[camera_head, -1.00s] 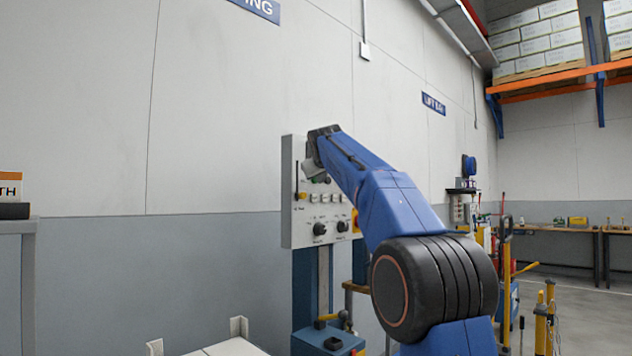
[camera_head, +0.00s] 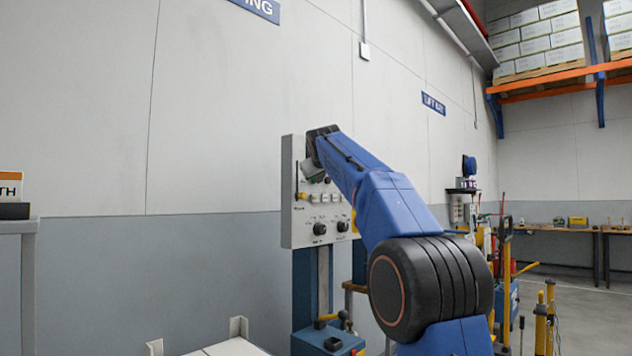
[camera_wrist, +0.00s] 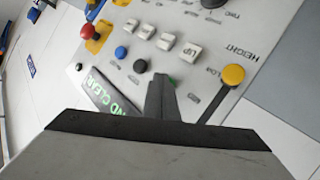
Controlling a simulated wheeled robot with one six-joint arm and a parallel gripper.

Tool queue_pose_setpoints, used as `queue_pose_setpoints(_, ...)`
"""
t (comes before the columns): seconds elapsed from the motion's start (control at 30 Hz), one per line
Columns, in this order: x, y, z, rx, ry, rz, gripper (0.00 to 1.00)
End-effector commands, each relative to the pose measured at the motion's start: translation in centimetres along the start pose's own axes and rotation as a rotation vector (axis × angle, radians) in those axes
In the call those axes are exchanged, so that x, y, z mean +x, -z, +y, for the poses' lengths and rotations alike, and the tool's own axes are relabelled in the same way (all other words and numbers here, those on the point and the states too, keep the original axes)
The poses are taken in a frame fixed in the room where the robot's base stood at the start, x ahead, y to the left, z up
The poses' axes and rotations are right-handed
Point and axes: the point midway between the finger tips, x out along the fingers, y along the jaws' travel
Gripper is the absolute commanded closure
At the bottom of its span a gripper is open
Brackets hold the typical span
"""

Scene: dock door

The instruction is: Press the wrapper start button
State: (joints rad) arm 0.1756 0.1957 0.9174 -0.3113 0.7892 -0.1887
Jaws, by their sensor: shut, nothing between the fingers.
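The grey control panel (camera_head: 300,234) stands against the wall, and it also fills much of the wrist view (camera_wrist: 211,55). My gripper (camera_wrist: 161,82) is shut and empty, its dark fingers pointing at the panel. A green sliver (camera_wrist: 173,80), perhaps a button, shows just beside the fingertips and is mostly hidden by them; I cannot tell whether they touch. In the same row are a black button (camera_wrist: 140,66) and a blue button (camera_wrist: 121,52). A red button (camera_wrist: 87,32) sits farther left. In the head view my arm hides the gripper's tips.
White buttons (camera_wrist: 166,41), including one marked UP, and a yellow knob (camera_wrist: 232,75) lie close to the fingers. A dark sign with green letters (camera_wrist: 113,96) is beside the gripper. A blue box (camera_head: 330,342) stands below the panel. Yellow posts (camera_head: 545,318) stand at right.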

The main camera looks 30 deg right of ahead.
Motion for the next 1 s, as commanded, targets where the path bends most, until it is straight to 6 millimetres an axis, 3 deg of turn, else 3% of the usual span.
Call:
queue_pose_setpoints(0.77, -1.2, -1.0, 0.9, 0.0, 0.0, -0.001, 1.0)
queue_pose_setpoints(1.0, -2.5, -1.8, 1.8, 0.001, 0.0, -0.001, 1.0)
